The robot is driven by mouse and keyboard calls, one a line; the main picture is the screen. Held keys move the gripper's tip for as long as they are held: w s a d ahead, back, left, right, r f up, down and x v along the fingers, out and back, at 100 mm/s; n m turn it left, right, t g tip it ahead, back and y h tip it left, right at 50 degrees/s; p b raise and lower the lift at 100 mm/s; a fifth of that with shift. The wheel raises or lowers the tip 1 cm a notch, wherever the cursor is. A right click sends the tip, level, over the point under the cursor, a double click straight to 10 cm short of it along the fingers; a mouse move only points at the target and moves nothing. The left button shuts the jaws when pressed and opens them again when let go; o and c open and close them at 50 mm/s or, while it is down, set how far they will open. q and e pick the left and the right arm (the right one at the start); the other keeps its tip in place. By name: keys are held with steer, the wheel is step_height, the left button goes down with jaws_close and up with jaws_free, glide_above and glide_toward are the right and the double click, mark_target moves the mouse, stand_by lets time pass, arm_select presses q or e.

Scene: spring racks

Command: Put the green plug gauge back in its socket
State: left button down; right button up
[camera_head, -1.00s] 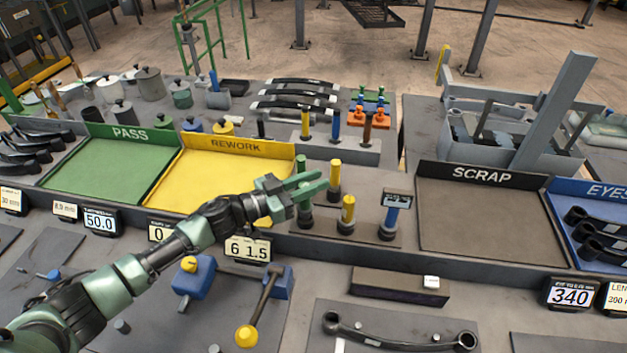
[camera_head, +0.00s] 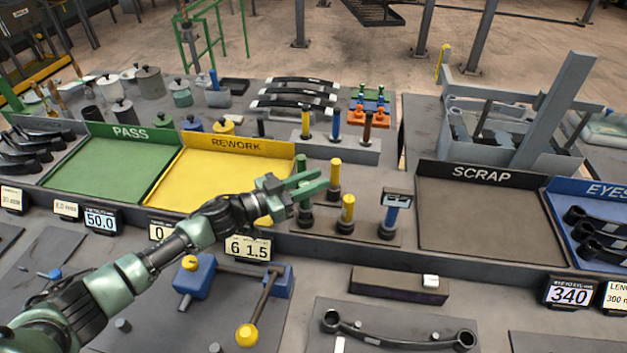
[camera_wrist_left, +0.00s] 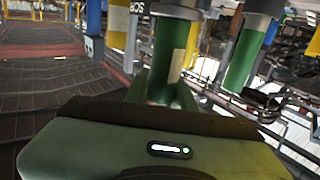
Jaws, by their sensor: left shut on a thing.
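My left gripper (camera_head: 306,186) reaches in from the left over the small gauge stand, and its fingers are shut on a green plug gauge. The held gauge (camera_wrist_left: 178,50) shows in the left wrist view as a green cylinder with a pale label and a grey collar, between the fingers. In the head view the fingers largely hide it; a dark collar (camera_head: 305,217) shows just below them. Whether its end is inside the socket cannot be told. A second green cylinder (camera_wrist_left: 246,55) is beside it in the wrist view. My right gripper is not in view.
Two yellow gauges (camera_head: 335,175) (camera_head: 347,210) and a blue gauge (camera_head: 391,215) with a display stand close to the right of the gripper. The yellow REWORK tray (camera_head: 215,180) is at its left, the SCRAP tray (camera_head: 475,220) further right.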

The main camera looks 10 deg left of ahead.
arm_select(q)
steer(key=shift+f+b, duration=0.55)
steer(key=shift+f, duration=0.1)
stand_by(0.3)
steer(key=shift+f+b, duration=0.5)
steer(key=shift+f, duration=0.2)
steer(key=c, duration=1.1)
jaws_free()
steer(key=shift+o, duration=0.3)
steer(key=shift+f, duration=0.1)
steer(key=o, duration=0.4)
